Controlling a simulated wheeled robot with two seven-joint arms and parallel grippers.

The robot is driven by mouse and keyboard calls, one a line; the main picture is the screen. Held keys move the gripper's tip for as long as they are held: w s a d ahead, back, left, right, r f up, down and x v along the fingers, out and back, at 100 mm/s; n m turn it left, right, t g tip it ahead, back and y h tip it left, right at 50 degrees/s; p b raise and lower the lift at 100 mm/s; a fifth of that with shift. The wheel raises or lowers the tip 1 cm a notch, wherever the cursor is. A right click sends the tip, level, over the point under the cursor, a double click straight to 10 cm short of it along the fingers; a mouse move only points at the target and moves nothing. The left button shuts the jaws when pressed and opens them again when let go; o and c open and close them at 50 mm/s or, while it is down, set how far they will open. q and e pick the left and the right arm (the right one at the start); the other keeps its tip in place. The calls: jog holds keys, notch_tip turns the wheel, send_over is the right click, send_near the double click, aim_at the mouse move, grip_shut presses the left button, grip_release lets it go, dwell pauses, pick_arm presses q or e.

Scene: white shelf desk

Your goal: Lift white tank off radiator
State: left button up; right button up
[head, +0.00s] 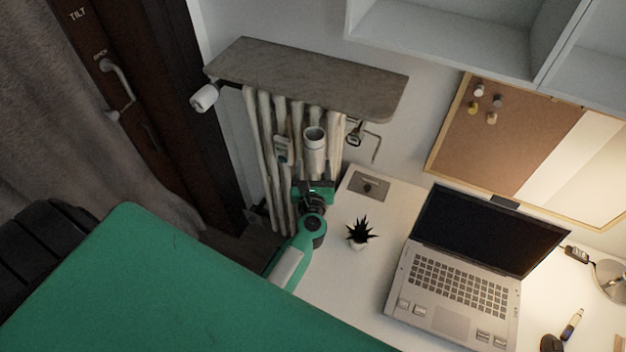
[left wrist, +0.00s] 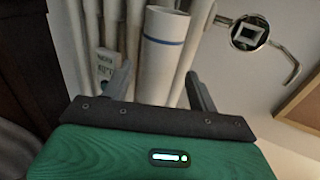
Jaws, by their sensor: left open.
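The white tank (head: 315,155) is an upright cylinder hanging at the front of the radiator (head: 256,150), below the shelf. In the left wrist view, the tank (left wrist: 165,50) has a blue band near its top, and my gripper hides its lower end. My left gripper (head: 314,184) is open at the lower part of the tank. In the left wrist view, my left gripper (left wrist: 161,85) has one finger on each side of the tank, with gaps beside it. No contact shows. My right gripper is not in view.
A grey stone shelf (head: 305,78) overhangs the radiator. A small white tag (head: 283,150) hangs left of the tank, and a metal bracket (head: 355,135) is on the wall at right. The desk (head: 345,290) holds a potted plant (head: 360,237) and a laptop (head: 460,280).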

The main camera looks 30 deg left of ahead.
aim_at(314, 148)
pick_arm(q)
jog(key=x, duration=0.5)
jog(key=shift+w+a, duration=0.1)
jog(key=shift+w, duration=0.15)
jog(key=shift+w+a, duration=0.3)
jog(key=shift+w, duration=0.25)
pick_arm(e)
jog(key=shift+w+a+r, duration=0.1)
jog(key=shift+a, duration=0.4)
pick_arm(q)
jog(key=shift+c, duration=0.4)
